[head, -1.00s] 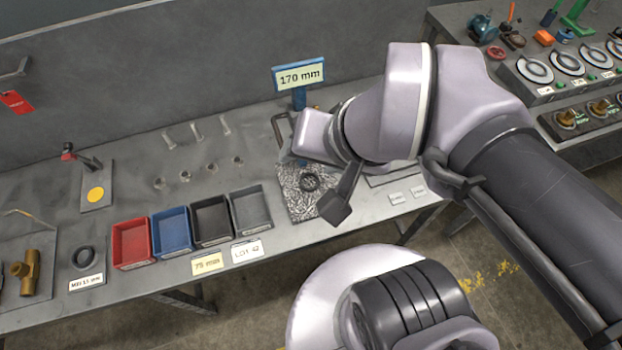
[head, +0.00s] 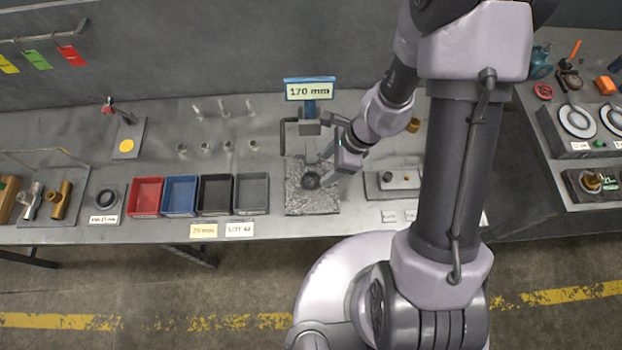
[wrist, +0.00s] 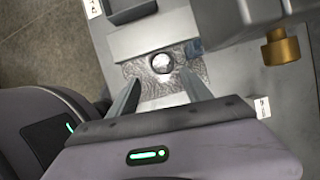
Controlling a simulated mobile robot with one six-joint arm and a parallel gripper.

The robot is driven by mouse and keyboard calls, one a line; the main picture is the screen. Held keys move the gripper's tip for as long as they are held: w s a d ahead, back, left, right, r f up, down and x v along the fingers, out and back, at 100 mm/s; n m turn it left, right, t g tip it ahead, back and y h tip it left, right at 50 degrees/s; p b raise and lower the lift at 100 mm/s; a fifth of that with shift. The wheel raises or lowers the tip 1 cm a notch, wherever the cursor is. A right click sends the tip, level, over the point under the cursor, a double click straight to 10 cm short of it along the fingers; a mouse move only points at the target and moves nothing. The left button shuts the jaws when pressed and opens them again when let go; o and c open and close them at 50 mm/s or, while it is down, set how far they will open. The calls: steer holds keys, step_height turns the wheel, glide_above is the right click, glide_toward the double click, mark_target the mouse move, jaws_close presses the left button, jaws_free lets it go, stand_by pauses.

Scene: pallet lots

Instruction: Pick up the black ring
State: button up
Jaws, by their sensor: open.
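A black ring (head: 312,180) lies on a rough, silvery textured plate (head: 327,205) below the 170 mm sign. It also shows in the wrist view as a dark round outline with a pale centre (wrist: 162,63). My gripper (head: 322,164) is close above the ring, coming in from the right and partly covering the plate. In the wrist view my gripper (wrist: 162,86) is open and empty, its two fingers apart on either side below the ring. Another dark ring (head: 106,198) lies on a labelled plate at the left of the bench.
Red (head: 147,196), blue (head: 181,195), black and grey bins stand in a row left of the textured plate. The 170 mm sign (head: 310,90) stands on a post behind it.

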mark_target(311, 182)
steer(key=b+x, duration=0.3)
steer(key=x, duration=0.5)
steer(key=shift+w+f+b, duration=0.2)
steer(key=shift+b, duration=0.15)
steer(key=shift+r, duration=0.1)
